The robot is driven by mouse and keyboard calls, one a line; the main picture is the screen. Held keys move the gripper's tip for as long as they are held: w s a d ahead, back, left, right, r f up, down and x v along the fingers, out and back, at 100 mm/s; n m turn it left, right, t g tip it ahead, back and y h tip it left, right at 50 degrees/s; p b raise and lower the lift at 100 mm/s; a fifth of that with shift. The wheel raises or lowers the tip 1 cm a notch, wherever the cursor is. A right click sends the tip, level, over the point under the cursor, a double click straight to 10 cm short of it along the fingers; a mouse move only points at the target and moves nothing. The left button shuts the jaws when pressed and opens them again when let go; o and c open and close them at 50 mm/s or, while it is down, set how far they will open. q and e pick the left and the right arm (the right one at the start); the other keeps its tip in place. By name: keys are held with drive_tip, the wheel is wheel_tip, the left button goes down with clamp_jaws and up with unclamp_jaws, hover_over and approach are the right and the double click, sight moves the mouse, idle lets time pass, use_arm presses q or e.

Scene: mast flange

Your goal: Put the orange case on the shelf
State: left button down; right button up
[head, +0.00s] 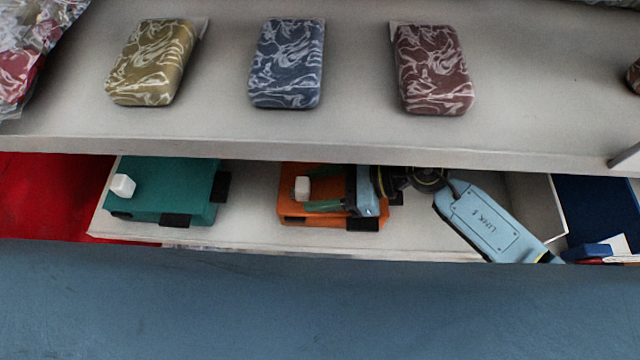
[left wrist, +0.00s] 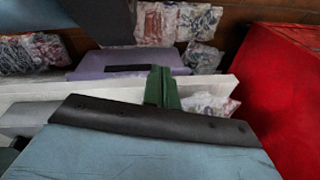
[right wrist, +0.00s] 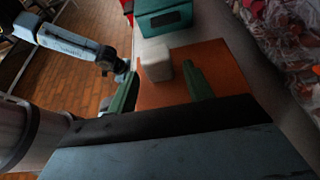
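The orange case (head: 325,220) lies on the lower white surface in the head view, partly under the upper board and partly covered by my right gripper (head: 340,195). It has a white knob (head: 302,188) and dark patches on its edge. In the right wrist view the orange case (right wrist: 215,65) fills the space beyond my right gripper (right wrist: 160,88). Its green fingers are apart, and the white knob (right wrist: 155,63) shows between and beyond them. Contact is unclear. The grey shelf board (head: 350,125) is above. My left gripper (left wrist: 162,85) has its green fingers together, with nothing visible between them.
A teal case (head: 165,185) with a white knob lies left of the orange one. Yellow (head: 152,62), blue (head: 287,62) and maroon (head: 433,68) marbled blocks sit on the board. A purple case (left wrist: 130,62) and plastic-wrapped packs (left wrist: 178,22) show in the left wrist view.

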drive_tip(key=shift+r, duration=0.1)
drive_tip(key=v, duration=1.1)
drive_tip(key=shift+d+p, duration=0.25)
drive_tip(key=shift+p, duration=0.1)
drive_tip(key=shift+d+r, duration=0.1)
drive_tip(key=shift+d, duration=0.15)
use_arm(q)
drive_tip(key=shift+s+f, duration=0.45)
drive_tip(key=shift+s, duration=0.35)
drive_tip(key=shift+d, duration=0.1)
drive_tip(key=shift+s, duration=0.1)
